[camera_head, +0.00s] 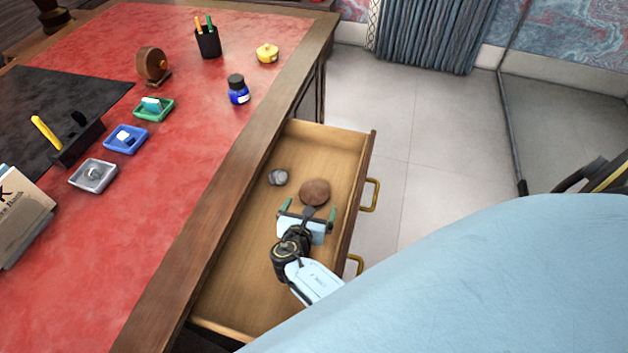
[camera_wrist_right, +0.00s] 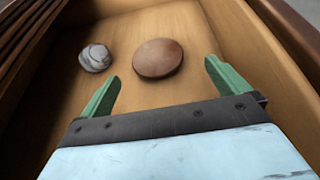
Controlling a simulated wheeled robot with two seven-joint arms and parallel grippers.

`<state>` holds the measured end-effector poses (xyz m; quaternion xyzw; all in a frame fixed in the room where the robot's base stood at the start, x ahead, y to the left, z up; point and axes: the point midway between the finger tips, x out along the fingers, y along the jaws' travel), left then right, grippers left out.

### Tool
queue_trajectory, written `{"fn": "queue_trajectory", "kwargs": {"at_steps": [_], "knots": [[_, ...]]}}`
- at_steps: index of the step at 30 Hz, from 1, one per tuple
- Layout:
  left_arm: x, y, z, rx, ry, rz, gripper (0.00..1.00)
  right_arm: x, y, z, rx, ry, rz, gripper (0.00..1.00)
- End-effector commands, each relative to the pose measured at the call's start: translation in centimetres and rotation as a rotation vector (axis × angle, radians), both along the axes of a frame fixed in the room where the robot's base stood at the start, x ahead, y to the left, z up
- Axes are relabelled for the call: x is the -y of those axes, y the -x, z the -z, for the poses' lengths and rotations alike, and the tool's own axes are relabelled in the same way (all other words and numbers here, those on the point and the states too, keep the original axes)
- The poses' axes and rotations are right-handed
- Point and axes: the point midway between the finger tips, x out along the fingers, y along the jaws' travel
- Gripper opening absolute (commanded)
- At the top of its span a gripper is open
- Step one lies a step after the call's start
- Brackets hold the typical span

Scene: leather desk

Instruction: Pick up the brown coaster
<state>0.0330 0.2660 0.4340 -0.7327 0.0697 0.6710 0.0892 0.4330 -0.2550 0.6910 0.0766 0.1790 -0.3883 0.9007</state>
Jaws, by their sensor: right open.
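The brown coaster (camera_head: 315,191) is a round disc lying in the open desk drawer, near its front wall. It also shows in the right wrist view (camera_wrist_right: 157,58), ahead of the fingers and roughly between their lines. My right gripper (camera_head: 306,213) reaches into the drawer, just short of the coaster on the near side. Its green fingers (camera_wrist_right: 161,83) are spread apart with nothing between them. I cannot tell its exact height above the drawer floor. My left gripper does not show.
A small grey stone-like object (camera_head: 278,177) lies left of the coaster in the drawer (camera_head: 328,143); it also shows in the wrist view (camera_wrist_right: 95,57). The drawer walls enclose the space. The red desk top (camera_head: 190,130) holds a pen cup (camera_head: 208,42), an ink bottle (camera_head: 238,90) and several small trays.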

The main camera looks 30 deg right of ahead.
Motion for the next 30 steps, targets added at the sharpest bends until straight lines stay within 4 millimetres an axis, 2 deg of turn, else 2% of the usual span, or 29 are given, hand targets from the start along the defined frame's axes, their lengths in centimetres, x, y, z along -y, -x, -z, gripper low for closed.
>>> {"fn": "queue_trajectory", "kwargs": {"at_steps": [8,15,25,30], "knots": [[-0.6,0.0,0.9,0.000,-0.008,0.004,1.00,1.4,-1.6,1.0,0.001,-0.001,0.000,1.00],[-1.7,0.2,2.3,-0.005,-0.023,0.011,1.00,3.5,-4.1,2.4,0.001,0.001,0.002,1.00],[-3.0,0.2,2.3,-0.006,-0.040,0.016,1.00,4.0,-4.6,2.6,0.000,-0.001,0.001,1.00],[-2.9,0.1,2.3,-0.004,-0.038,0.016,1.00,4.0,-4.6,2.6,0.000,-0.001,0.001,0.79]]}}
